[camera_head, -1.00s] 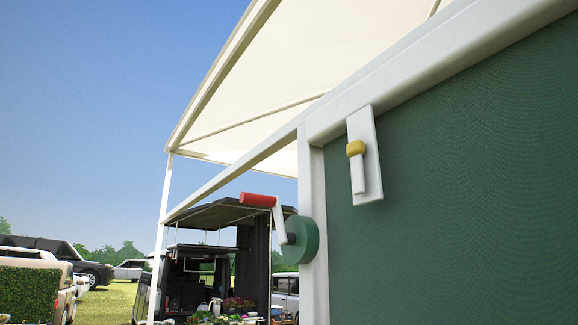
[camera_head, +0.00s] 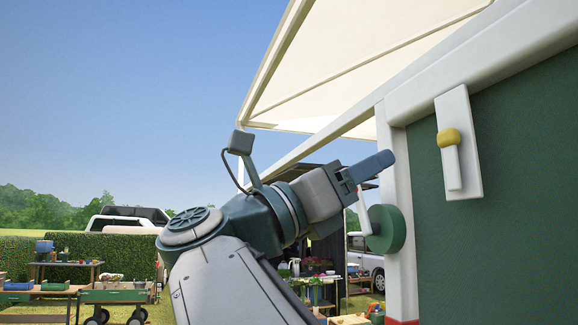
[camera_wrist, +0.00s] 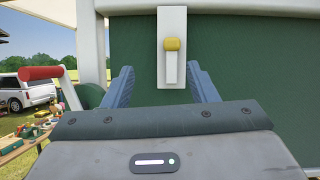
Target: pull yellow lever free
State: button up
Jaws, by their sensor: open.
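The yellow-knobbed lever (camera_head: 448,138) is on a white plate (camera_head: 474,150) fixed to the green wall, with its white shaft pointing down from the knob. It also shows in the wrist view, where the yellow knob (camera_wrist: 172,44) is at the top of the shaft. My gripper (camera_head: 372,168) is left of the plate in the head view, pointing right. In the wrist view my gripper (camera_wrist: 164,82) has its two blue fingers apart, one on each side of the plate's lower part in the picture. Nothing is between them; the fingers look short of the lever.
A green crank wheel (camera_head: 388,229) sits on the white post left of the lever; its red handle (camera_wrist: 40,73) shows in the wrist view. A white awning frame runs overhead. The green wall (camera_head: 530,200) around the plate is clear.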

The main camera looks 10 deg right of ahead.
aim_at(443, 140)
jog(key=shift+m+g+y, duration=0.3)
jog(key=shift+m+g, duration=0.5)
jog(key=shift+m, duration=0.1)
jog(key=p+x, duration=0.1)
jog(key=x, duration=0.3)
jog(key=p+x, duration=0.2)
jog(key=x, duration=0.2)
jog(key=s+p+x, duration=0.1)
jog(key=p+x, duration=0.1)
jog(key=x, duration=0.3)
jog(key=shift+s+d, duration=0.15)
jog(key=shift+d+r, duration=0.1)
jog(key=shift+d, duration=0.3)
grip_shut()
